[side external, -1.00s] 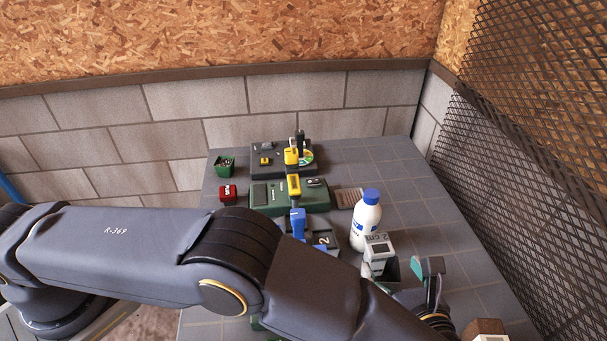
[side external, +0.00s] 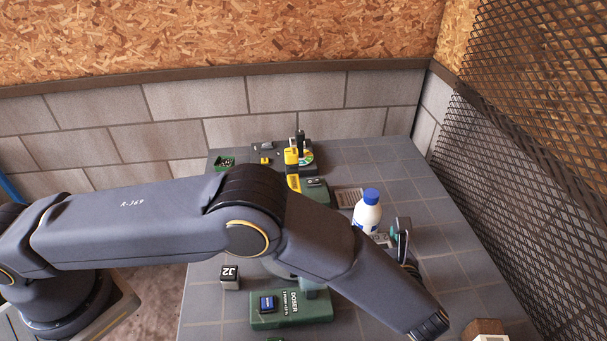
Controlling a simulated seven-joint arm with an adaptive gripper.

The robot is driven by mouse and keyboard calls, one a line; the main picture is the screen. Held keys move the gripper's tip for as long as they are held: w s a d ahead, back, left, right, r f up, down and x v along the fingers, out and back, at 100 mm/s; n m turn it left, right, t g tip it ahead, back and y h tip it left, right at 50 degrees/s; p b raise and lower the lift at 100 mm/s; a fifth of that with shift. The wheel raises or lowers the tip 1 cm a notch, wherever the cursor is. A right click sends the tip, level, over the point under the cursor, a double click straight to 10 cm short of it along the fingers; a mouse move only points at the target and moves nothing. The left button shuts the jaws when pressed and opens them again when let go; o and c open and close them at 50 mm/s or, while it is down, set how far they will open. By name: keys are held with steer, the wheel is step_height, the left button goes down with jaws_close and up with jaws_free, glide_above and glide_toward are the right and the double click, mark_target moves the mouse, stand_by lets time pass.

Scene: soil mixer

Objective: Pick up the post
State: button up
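I cannot tell for certain which object is the post. A slim black upright post (side external: 300,141) stands at the back of the table, beside a yellow upright piece (side external: 291,158) on a dark unit. My gripper (side external: 399,238) is partly visible at the right, beyond my forearm and just right of a white bottle with a blue cap (side external: 367,211). A grey finger with a teal pad shows; the rest is hidden by my arm. Whether it is open or holds anything cannot be seen. A white-labelled piece (side external: 382,240) shows beside the pad, mostly hidden.
A dark J2 block (side external: 230,278) and a green DOSER box (side external: 304,309) with a blue block (side external: 267,304) lie in front. A green bin (side external: 224,163) is at the back left. A wooden block (side external: 485,330) is at bottom right. Mesh fencing (side external: 535,150) borders the right side.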

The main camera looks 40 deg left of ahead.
steer(key=c, duration=1.3)
steer(key=r, duration=0.4)
steer(key=shift+s+r, duration=0.1)
steer(key=shift+s, duration=0.25)
steer(key=s+a+r, duration=0.6)
steer(key=s+r, duration=0.3)
steer(key=s, duration=0.2)
steer(key=w+d+f+m+t+h, duration=0.1)
steer(key=w+d, duration=0.1)
steer(key=w, duration=0.1)
steer(key=w+d+f+m+t+h, duration=0.1)
steer(key=w+d+m+h, duration=0.1)
steer(key=w, duration=0.1)
steer(key=w+d+f+m+t+h, duration=0.1)
steer(key=w+d+f, duration=0.1)
steer(key=w, duration=0.2)
steer(key=shift+d, duration=0.15)
steer(key=shift+h, duration=0.3)
steer(key=shift+w+d+f, duration=0.4)
steer(key=shift+w+f, duration=0.3)
steer(key=shift+f, duration=0.8)
steer(key=shift+w+d+f, duration=0.45)
steer(key=shift+w+f, duration=0.3)
steer(key=shift+f, duration=0.7)
steer(key=shift+w+d+f, duration=0.4)
steer(key=shift+w+f, duration=0.3)
steer(key=shift+f, duration=0.8)
